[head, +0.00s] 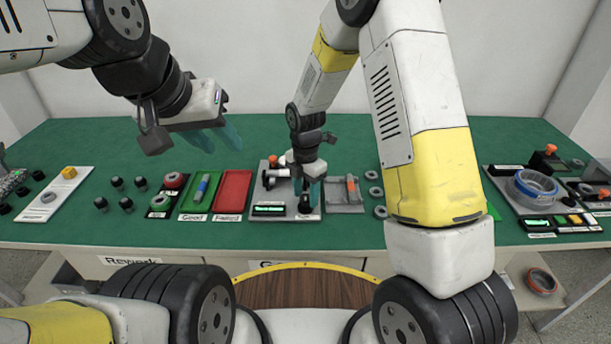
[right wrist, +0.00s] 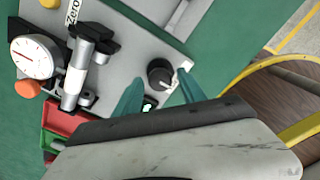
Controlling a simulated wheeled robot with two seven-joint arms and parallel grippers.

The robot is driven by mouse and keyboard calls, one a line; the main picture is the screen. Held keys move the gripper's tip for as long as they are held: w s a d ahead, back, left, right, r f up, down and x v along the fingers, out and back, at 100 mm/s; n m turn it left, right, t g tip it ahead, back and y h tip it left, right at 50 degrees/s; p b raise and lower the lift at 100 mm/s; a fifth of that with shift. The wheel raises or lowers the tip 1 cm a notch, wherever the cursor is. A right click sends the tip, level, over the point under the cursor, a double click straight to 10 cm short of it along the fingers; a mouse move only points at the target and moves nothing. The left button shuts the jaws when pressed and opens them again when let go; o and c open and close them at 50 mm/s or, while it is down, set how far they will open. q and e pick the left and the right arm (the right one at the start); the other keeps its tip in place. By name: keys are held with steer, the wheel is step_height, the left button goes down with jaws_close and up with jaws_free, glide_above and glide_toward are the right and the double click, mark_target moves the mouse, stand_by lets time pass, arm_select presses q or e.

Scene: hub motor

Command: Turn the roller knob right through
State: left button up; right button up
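The roller knob is a dark round knob (head: 305,204) at the front of a light grey fixture plate (head: 285,217) near the middle of the bench. In the right wrist view the knob (right wrist: 160,73) shows beside a white pointer or tab. My right gripper (head: 309,188) points down at the knob. In the right wrist view its teal fingertips (right wrist: 160,80) stand apart, one on each side of the knob, with gaps visible; contact is not clear. My left gripper (head: 217,142) hangs in the air above the left part of the bench, empty, its two fingers apart.
The fixture carries a dial gauge (right wrist: 32,57) and a lit display (head: 268,210). A green tray (head: 190,203) and a red tray (head: 233,188) lie to its left. A grey tray (head: 345,207) with an orange-ended part and several rings lie to its right.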

jaws_close()
